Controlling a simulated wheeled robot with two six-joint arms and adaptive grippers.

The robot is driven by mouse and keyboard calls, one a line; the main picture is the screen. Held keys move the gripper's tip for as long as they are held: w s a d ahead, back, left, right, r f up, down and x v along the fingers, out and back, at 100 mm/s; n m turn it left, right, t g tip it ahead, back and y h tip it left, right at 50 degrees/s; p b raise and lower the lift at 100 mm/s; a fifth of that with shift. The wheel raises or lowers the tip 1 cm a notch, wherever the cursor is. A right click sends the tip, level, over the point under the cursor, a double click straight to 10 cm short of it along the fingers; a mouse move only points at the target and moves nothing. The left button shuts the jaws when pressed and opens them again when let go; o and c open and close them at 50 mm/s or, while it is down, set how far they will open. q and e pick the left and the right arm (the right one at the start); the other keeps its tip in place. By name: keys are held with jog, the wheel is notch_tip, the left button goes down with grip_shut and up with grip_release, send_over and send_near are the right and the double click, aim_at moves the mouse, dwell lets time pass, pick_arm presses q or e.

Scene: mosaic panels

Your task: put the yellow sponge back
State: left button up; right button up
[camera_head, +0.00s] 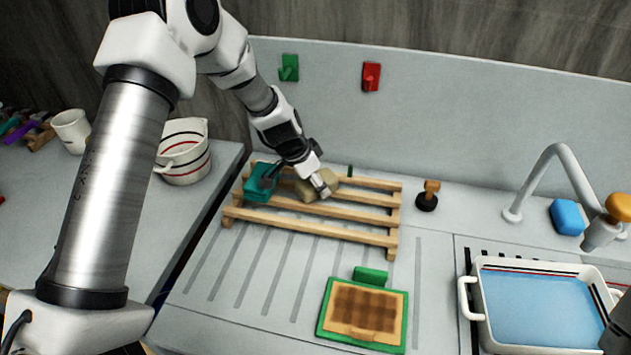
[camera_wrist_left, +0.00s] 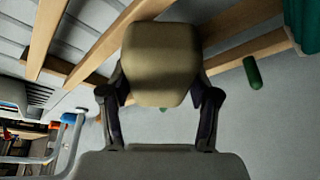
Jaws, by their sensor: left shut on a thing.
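The yellow sponge (camera_head: 309,192), a dull tan-yellow block, is between the fingers of my left gripper (camera_head: 322,184) at the slatted wooden rack (camera_head: 315,234). In the left wrist view the sponge (camera_wrist_left: 160,62) fills the space between both fingers of the left gripper (camera_wrist_left: 160,92), which is shut on it. The rack's slats show behind it. I cannot tell whether the sponge touches the slats. My right gripper is not clearly in view.
A teal item (camera_head: 259,187) sits on the rack's left end, close to the gripper. A black brush (camera_head: 428,196) stands right of the rack. A green-edged board (camera_head: 363,312) lies in front. A water-filled basin (camera_head: 468,299), a blue block (camera_head: 566,217) and a faucet (camera_head: 551,155) are right.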

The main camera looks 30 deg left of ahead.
pick_arm(q)
jog(key=shift+f+b, duration=0.35)
jog(key=shift+f, duration=0.1)
jog(key=o, duration=1)
jog(key=shift+r, duration=0.1)
jog(key=shift+r+p, duration=0.3)
jog(key=shift+p, duration=0.15)
jog(key=shift+w+r+p, duration=0.1)
jog(key=shift+r+p, duration=0.45)
jog(key=shift+p, duration=0.1)
jog(key=p+v, duration=0.1)
jog(key=v, duration=1)
jog(key=shift+f, duration=0.1)
jog(key=shift+a, duration=0.1)
